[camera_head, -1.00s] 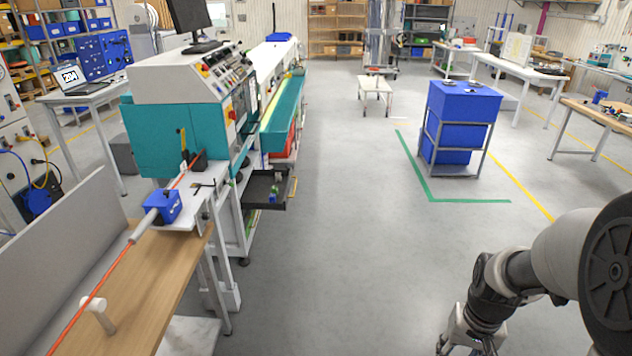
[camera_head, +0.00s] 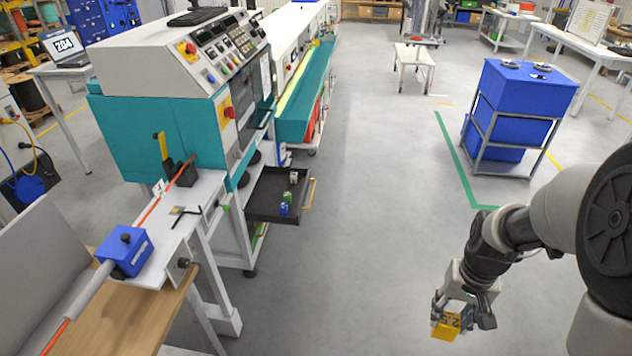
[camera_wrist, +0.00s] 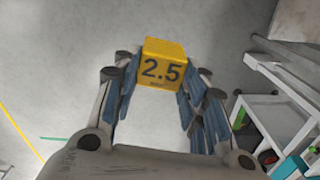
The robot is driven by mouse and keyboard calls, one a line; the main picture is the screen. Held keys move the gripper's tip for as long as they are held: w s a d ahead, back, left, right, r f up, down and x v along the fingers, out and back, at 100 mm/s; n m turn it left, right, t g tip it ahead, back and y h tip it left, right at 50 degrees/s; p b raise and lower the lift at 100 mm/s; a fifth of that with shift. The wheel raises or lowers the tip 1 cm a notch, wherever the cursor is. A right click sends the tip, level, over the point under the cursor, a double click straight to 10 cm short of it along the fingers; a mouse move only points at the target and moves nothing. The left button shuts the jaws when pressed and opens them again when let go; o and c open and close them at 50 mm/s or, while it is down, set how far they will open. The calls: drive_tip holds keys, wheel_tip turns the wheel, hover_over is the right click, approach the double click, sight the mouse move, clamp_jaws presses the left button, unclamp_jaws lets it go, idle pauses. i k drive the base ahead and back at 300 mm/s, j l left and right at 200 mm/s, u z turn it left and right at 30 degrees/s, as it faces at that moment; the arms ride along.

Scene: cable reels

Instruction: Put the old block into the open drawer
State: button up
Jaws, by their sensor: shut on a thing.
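My gripper (camera_head: 462,312) is at the lower right of the head view, above the floor. It is shut on a yellow block (camera_head: 446,325). In the wrist view the yellow block (camera_wrist: 162,66) is marked "2.5" and sits between the blue-padded fingers (camera_wrist: 160,95). The open drawer (camera_head: 275,213) is a dark tray pulled out from the machine, left of my gripper and well apart from it. A blue can-like item (camera_head: 284,208), a green one (camera_head: 287,197) and a small grey item (camera_head: 294,178) are in it.
The teal and white machine (camera_head: 150,135) stands at the left. A blue box (camera_head: 127,252) on a bench carries an orange cable. A blue bin on a metal frame (camera_head: 520,95) stands at the right. The grey floor between drawer and gripper is clear.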

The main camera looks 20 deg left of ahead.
sight(278, 195)
drive_tip(key=i+j, duration=0.4)
drive_tip(key=i+j+u, duration=0.15)
drive_tip(key=i+j, duration=0.25)
drive_tip(key=i, duration=0.15)
drive_tip(key=i+j, duration=0.35)
drive_tip(key=i+j+u, duration=0.1)
drive_tip(key=i+j, duration=0.2)
drive_tip(key=i, duration=0.3)
drive_tip(key=i+j+u, duration=0.1)
drive_tip(key=i+j, duration=0.2)
drive_tip(key=i, duration=0.2)
drive_tip(key=i+j, duration=0.3)
drive_tip(key=i, duration=0.2)
drive_tip(key=i+j, duration=0.1)
drive_tip(key=j, duration=0.15)
drive_tip(key=i+j+u, duration=0.1)
drive_tip(key=j, duration=0.15)
